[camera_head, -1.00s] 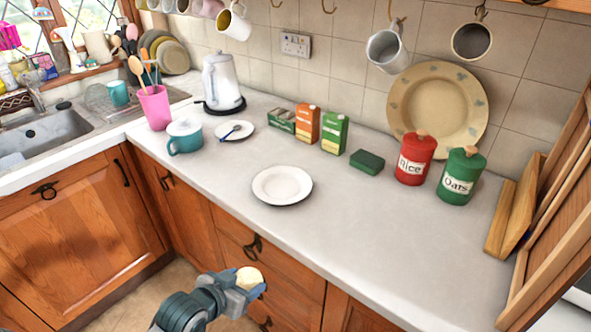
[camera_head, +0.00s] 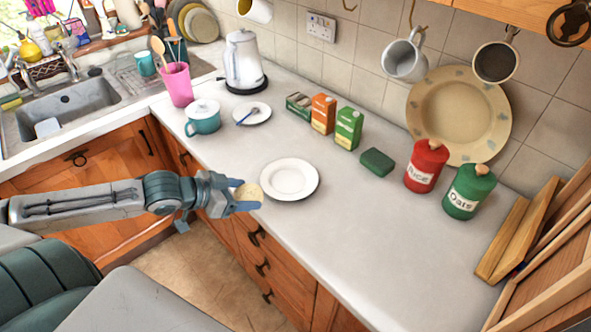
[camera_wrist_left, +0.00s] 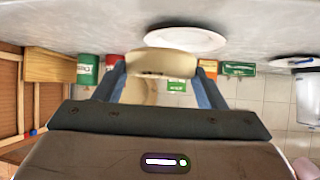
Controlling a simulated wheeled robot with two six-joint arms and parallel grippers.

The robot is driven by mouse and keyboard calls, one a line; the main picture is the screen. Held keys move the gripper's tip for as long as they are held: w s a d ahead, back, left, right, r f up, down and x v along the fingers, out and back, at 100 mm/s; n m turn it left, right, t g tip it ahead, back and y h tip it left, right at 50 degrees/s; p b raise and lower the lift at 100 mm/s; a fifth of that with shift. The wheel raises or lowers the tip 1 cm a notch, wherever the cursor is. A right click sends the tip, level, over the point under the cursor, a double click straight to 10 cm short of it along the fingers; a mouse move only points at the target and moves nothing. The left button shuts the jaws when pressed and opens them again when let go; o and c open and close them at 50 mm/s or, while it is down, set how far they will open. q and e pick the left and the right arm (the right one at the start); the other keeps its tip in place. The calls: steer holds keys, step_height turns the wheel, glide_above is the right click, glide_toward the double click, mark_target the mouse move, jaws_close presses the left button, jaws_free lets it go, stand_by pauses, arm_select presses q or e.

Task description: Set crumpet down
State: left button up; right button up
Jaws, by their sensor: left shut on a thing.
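My left gripper (camera_head: 247,194) is shut on the pale, round crumpet (camera_head: 248,190), just off the counter's front edge. In the left wrist view the crumpet (camera_wrist_left: 160,63) sits between the two fingers. An empty white plate (camera_head: 290,179) lies on the counter, just right of the crumpet in the head view. The plate (camera_wrist_left: 186,39) also shows beyond the crumpet in the left wrist view. The crumpet appears apart from the plate. My right gripper is in neither view.
Red Rice tin (camera_head: 427,166), green Oats tin (camera_head: 468,191), dark green box (camera_head: 377,162) and cartons (camera_head: 348,128) stand toward the wall. A small saucer (camera_head: 252,113), teal pot (camera_head: 203,117) and kettle (camera_head: 245,62) stand farther left. The counter's front right (camera_head: 370,260) is clear.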

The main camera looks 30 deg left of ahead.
arm_select(q)
steer(key=shift+w+f+b, duration=0.1)
steer(key=shift+w+b, duration=0.15)
steer(key=shift+b, duration=0.1)
steer(key=w+b, duration=0.1)
steer(key=w+d+b, duration=0.1)
steer(key=shift+f+b, duration=0.1)
steer(key=shift+b, duration=0.3)
steer(key=w+d+p, duration=0.1)
steer(key=w, duration=0.3)
steer(key=w+d+p, duration=0.1)
steer(key=w+d, duration=0.1)
steer(key=w, duration=0.2)
steer(key=w+d+p, duration=0.1)
steer(key=w+d, duration=0.1)
steer(key=w, duration=0.1)
steer(key=shift+w+d+f, duration=0.15)
steer(key=shift+w+f, duration=0.25)
steer(key=shift+w+f+p, duration=0.1)
steer(key=shift+f+p, duration=0.1)
steer(key=shift+p, duration=0.1)
step_height(320, 180, down, 3)
steer(key=shift+p, duration=0.7)
steer(key=shift+f, duration=0.15)
steer(key=shift+f, duration=0.1)
